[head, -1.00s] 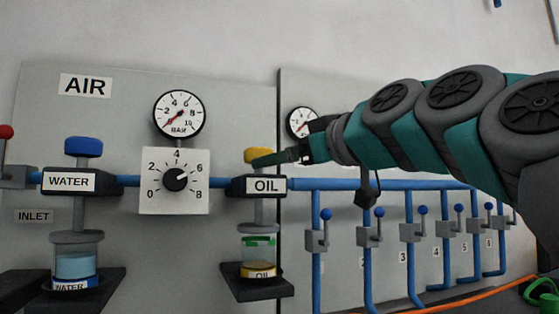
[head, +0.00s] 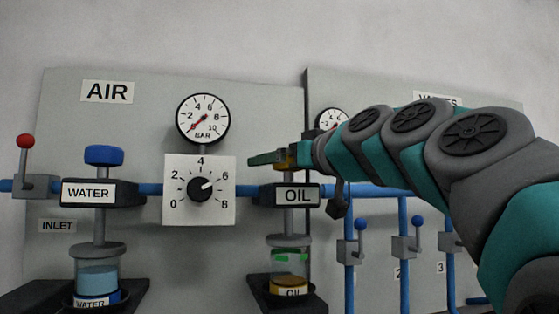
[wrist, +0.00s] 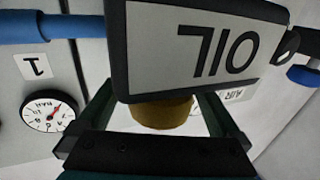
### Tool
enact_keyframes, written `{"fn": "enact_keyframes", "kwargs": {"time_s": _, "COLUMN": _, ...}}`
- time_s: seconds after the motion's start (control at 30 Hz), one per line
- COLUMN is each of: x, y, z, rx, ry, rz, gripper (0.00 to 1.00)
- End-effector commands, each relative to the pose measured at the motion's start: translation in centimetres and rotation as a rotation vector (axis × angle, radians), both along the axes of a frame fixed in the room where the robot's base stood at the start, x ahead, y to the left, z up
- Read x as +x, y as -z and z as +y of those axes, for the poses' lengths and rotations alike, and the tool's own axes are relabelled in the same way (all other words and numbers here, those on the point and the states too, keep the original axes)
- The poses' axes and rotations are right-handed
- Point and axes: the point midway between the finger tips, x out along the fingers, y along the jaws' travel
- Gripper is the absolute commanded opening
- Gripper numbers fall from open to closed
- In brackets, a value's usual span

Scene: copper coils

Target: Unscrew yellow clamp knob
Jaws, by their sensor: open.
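The yellow clamp knob (head: 292,156) sits on top of the black block labelled OIL (head: 297,195), and in the head view my gripper (head: 266,158) hides most of it. In the wrist view the knob (wrist: 162,114) shows below the upside-down OIL label (wrist: 217,48). My gripper (wrist: 160,104) is open, with one finger on each side of the knob. Gaps show between the fingers and the knob. Below the block hangs a clear oil bowl (head: 289,262).
The regulator dial (head: 200,188) and a pressure gauge (head: 203,118) are left of the OIL block. The WATER unit (head: 89,193) with its blue knob (head: 103,155) is further left. Blue pipes and valves (head: 404,247) lie below my arm on the right.

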Motion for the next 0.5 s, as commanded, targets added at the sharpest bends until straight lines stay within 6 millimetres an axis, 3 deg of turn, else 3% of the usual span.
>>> {"fn": "enact_keyframes", "kwargs": {"time_s": 0.23, "x": 0.06, "y": -0.01, "z": 0.07, "rx": 0.000, "ry": 0.000, "rz": -0.001, "gripper": 1.00}}
{"fn": "enact_keyframes", "kwargs": {"time_s": 0.5, "x": 0.04, "y": -0.03, "z": 0.07, "rx": 0.000, "ry": 0.000, "rz": -0.001, "gripper": 0.71}}
